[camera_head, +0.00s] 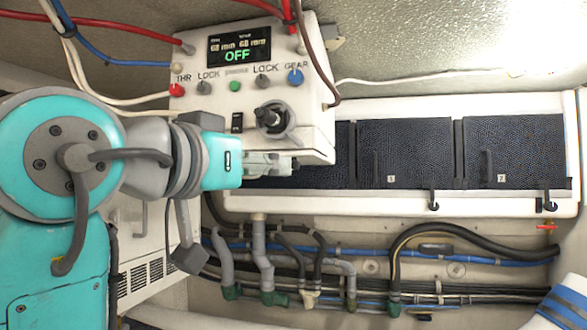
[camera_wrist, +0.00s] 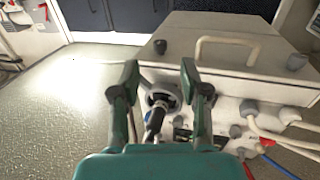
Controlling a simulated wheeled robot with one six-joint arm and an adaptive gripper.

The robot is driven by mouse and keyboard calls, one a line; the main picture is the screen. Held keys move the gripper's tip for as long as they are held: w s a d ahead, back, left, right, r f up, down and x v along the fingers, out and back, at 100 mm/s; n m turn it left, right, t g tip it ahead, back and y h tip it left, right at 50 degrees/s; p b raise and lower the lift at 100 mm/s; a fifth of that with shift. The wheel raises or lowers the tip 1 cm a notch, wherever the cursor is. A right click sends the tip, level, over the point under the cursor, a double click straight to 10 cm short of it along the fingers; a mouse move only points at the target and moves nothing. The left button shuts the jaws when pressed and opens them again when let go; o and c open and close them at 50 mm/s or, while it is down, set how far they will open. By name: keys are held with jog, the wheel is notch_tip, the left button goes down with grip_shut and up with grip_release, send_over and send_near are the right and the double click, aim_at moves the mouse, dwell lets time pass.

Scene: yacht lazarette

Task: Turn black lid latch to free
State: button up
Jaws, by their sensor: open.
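Dark textured lids (camera_head: 405,153) sit in a white frame at the right in the head view. One black latch (camera_head: 433,197) hangs at the lower edge of the lid marked 1. Another black latch (camera_head: 550,198) is below the right lid. I cannot tell which latch the task names. My gripper (camera_head: 276,163) is in front of the lower part of the white control box, left of both latches and apart from them. In the wrist view my gripper (camera_wrist: 161,78) is open, its fingers spread with nothing held. Dark panels (camera_wrist: 100,14) show beyond at the top.
Hoses and pipes (camera_head: 300,255) run below the lids. Space before the right lids looks clear.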

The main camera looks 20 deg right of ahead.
aim_at(293, 168)
jog(key=x, duration=0.9)
grip_shut()
